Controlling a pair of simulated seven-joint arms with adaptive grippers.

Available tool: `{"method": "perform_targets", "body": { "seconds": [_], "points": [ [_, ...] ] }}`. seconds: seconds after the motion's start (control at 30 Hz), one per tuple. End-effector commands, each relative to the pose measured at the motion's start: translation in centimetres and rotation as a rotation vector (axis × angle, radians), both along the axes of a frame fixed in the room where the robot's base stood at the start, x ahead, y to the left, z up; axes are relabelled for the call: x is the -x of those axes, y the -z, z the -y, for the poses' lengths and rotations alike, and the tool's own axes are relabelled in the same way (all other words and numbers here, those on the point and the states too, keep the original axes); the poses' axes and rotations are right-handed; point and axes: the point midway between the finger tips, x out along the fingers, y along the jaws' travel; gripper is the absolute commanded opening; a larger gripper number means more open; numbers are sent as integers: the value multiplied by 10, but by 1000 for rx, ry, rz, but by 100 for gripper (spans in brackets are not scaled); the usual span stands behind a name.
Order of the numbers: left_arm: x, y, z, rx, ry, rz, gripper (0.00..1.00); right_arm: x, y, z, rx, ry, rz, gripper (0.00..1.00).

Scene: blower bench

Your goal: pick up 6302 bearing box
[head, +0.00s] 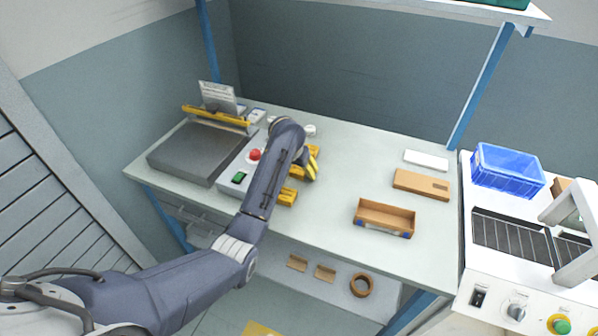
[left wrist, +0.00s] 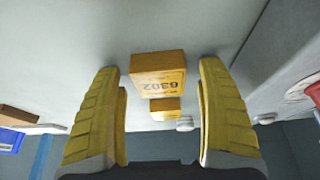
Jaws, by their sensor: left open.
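The 6302 bearing box (left wrist: 158,76) is an orange-yellow carton with a printed label that reads upside down in the left wrist view. It lies ahead of my left gripper (left wrist: 162,115), in line with the gap between the two yellow fingers and apart from both. My left gripper is open and empty. In the head view my left gripper (head: 313,166) is over the middle of the bench among several yellow boxes, partly hiding some of them. The labels there are too small to read. My right gripper is out of view.
Another yellow box (left wrist: 165,107) stands behind the 6302 box. A front yellow box (head: 287,197) is near a control box with a red button (head: 255,154). An open brown tray (head: 384,217), a brown carton (head: 421,185) and a blue bin (head: 507,169) are to the right.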

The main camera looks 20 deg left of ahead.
Motion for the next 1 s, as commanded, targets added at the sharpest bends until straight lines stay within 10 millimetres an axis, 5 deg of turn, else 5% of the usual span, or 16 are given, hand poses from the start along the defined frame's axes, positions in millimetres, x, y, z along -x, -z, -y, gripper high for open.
{"method": "perform_targets", "body": {
  "seconds": [0.27, 0.8, 1.0],
  "points": [
    [-1, 1, 0, 0, 0, 0, 74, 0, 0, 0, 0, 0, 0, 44],
    [0, 1, 0, 0, 0, 0, 12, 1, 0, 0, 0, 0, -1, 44],
    [-1, 0, 0, 0, 0, 1, 12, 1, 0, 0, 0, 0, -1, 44]
  ]
}}
